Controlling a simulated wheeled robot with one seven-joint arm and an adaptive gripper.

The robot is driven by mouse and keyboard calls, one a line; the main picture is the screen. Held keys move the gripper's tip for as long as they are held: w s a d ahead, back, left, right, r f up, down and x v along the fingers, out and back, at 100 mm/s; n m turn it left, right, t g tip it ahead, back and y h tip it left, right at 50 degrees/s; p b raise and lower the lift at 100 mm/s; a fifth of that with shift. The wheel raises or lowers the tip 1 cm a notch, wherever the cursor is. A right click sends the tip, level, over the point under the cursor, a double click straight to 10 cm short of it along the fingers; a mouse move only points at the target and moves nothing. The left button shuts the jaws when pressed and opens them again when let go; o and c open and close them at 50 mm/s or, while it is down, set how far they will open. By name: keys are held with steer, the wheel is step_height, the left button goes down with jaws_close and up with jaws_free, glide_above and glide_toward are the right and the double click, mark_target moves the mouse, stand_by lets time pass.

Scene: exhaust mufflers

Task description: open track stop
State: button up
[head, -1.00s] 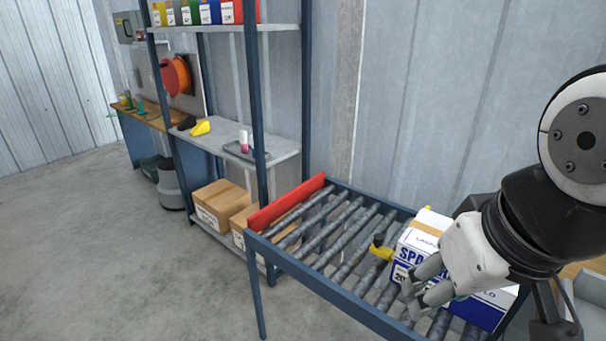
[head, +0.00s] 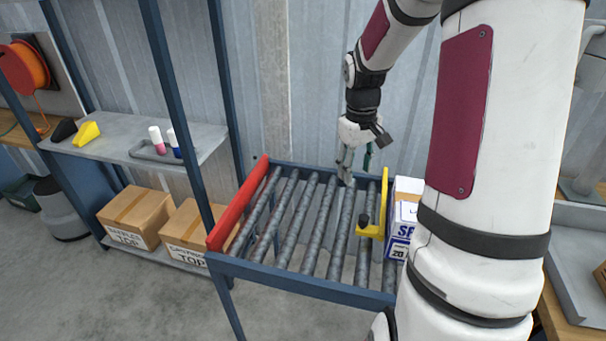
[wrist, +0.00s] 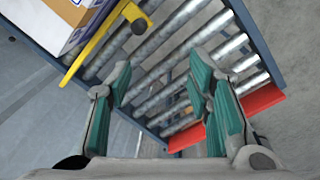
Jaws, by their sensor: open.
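The yellow track stop (head: 384,202) stands across the roller track (head: 300,279), with a black knob (head: 364,219) at its near end. It also shows at the upper left of the wrist view (wrist: 92,48). A white and blue box (head: 400,230) sits right behind the stop on its right side, partly hidden by my arm. My gripper (head: 346,170) is open and empty, over the far side of the rollers, left of the stop and apart from it. In the wrist view its teal-padded fingers (wrist: 160,72) are spread with only rollers and floor between them.
A red end plate (head: 238,205) closes the track's left end. The rollers between it and the stop are bare. A blue-posted shelf (head: 110,130) with cardboard boxes (head: 140,214) stands to the left. A corrugated wall is behind the track.

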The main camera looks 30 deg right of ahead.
steer(key=y, duration=0.1)
glide_above(364, 217)
step_height(364, 217, down, 7)
step_height(364, 217, down, 14)
steer(key=shift+r, duration=0.1)
jaws_close()
